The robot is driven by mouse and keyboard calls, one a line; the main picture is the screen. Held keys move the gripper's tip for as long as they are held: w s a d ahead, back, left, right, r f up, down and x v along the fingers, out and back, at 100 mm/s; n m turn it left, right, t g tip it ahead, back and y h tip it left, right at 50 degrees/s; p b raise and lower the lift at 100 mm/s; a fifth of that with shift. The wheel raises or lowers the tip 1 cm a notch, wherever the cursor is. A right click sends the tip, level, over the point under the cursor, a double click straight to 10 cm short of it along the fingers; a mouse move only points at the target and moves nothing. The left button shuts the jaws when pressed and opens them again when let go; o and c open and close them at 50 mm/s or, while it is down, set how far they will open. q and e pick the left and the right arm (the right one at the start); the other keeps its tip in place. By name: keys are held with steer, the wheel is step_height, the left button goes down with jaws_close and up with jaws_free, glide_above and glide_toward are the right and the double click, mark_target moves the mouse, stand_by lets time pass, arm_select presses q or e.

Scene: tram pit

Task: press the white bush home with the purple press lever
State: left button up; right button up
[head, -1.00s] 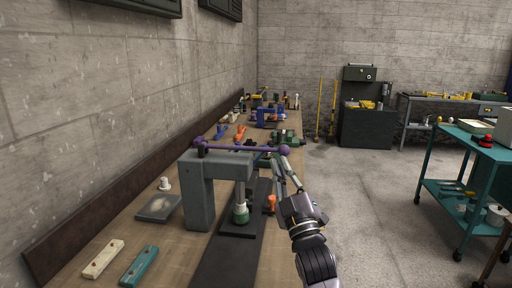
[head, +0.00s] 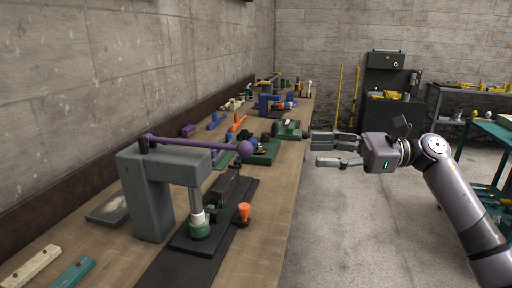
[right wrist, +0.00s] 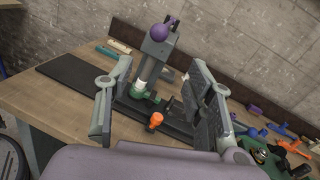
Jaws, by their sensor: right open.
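The grey press (head: 145,195) stands on the bench at the left. Its purple lever (head: 185,143) runs across the top, sloping slightly down to a ball knob (head: 246,148). Below the ram is a green holder (head: 200,230) with a pale piece (head: 197,213) above it; I cannot tell bush from ram end there. The holder also shows in the right wrist view (right wrist: 139,92). My right gripper (head: 316,151) is open and empty, right of the knob and apart from it, over the bench edge. In the right wrist view, the knob (right wrist: 162,31) lies beyond its spread fingers. My left gripper is not in view.
An orange-topped piece (head: 244,211) stands beside the press base. A flat grey plate (head: 106,209) lies left of the press. Green and blue tools (head: 265,150) crowd the bench beyond. The floor (head: 340,230) right of the bench is open; a teal cart (head: 490,135) stands at the right.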

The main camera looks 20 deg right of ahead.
steer(key=p, duration=0.2)
glide_toward(244, 146)
steer(key=p+x, duration=0.1)
steer(key=x, duration=0.2)
steer(key=p+x, duration=0.1)
steer(key=x, duration=0.2)
steer(key=w+f+p+x, duration=0.1)
steer(key=x, duration=0.2)
steer(key=shift+w+d, duration=0.1)
steer(key=shift+w, duration=0.1)
steer(key=shift+w+a+f, duration=0.1)
steer(key=shift+a, duration=0.1)
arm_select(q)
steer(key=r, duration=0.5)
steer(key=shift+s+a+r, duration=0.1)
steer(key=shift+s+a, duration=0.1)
arm_select(e)
steer(key=shift+a, duration=0.2)
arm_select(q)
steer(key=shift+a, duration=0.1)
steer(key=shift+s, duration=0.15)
arm_select(e)
jaws_close()
